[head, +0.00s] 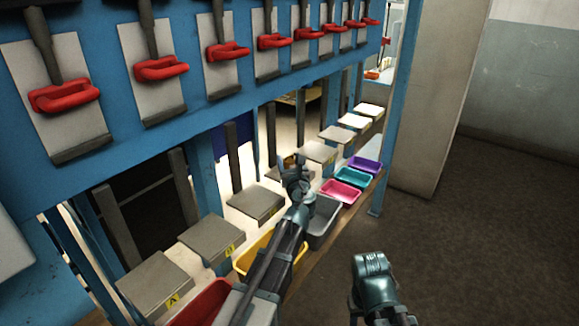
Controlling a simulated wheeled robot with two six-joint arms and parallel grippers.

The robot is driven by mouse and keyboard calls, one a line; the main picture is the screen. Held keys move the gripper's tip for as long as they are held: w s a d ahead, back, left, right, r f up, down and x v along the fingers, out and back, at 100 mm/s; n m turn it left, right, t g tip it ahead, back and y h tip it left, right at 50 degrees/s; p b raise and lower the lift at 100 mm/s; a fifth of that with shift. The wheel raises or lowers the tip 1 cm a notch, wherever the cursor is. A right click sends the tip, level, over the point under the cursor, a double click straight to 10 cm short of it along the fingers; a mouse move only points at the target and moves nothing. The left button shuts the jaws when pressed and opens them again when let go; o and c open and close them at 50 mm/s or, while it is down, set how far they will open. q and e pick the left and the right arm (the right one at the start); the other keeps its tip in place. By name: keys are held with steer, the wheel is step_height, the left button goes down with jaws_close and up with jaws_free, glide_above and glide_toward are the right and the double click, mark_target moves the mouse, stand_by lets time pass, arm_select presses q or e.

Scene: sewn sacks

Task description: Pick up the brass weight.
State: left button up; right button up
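A small brass-coloured thing, likely the brass weight (288,161), shows in the head view at the tip of my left gripper. It is small and partly hidden by the fingers. My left gripper (295,172) reaches over the row of grey platforms, with its fingers at this thing. I cannot tell whether the fingers are closed on it or only beside it. My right gripper (371,264) is low in the picture, over the dark floor and away from the platforms. Its fingers are not clear enough to tell their opening.
Grey platforms, some with yellow letter labels (173,299), stand along the blue frame (213,192). In front are red (205,301), yellow (247,258), grey (324,217), pink (341,193), teal (355,177) and purple (365,164) bins. Red clamps (160,69) hang above. Floor at right is clear.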

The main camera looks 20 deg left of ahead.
arm_select(q)
jaws_close()
arm_select(e)
steer(key=shift+r, duration=0.1)
stand_by(0.4)
